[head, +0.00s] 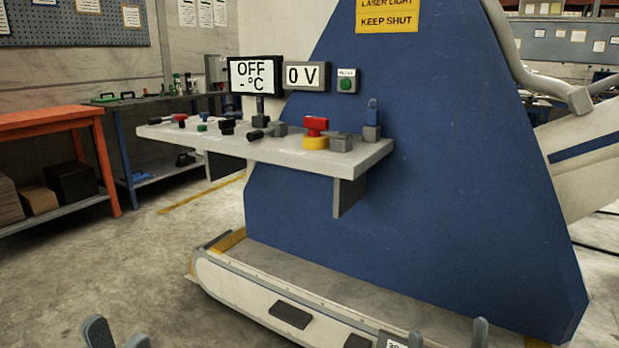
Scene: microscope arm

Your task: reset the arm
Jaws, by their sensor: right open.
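A large blue machine (390,230) carries a grey control shelf (215,142). On the shelf stand a red handle (316,124) on a yellow base (315,143), a blue lever (373,113) pointing up from a grey block, and several small dark, red and green controls. A display (255,75) reads "OFF" and "-°C". A second display (307,76) reads "0 V". A green button (346,84) sits in a small box on the blue face. My left gripper (117,338) and right gripper (448,337) show only fingertips at the bottom edge, apart and empty, far below the shelf.
A yellow sign (387,15) reads "KEEP SHUT". A white-sided base (260,300) juts out at floor level below the shelf. An orange bench (50,120) and a dark workbench (125,110) with tools stand at left. The floor between is clear.

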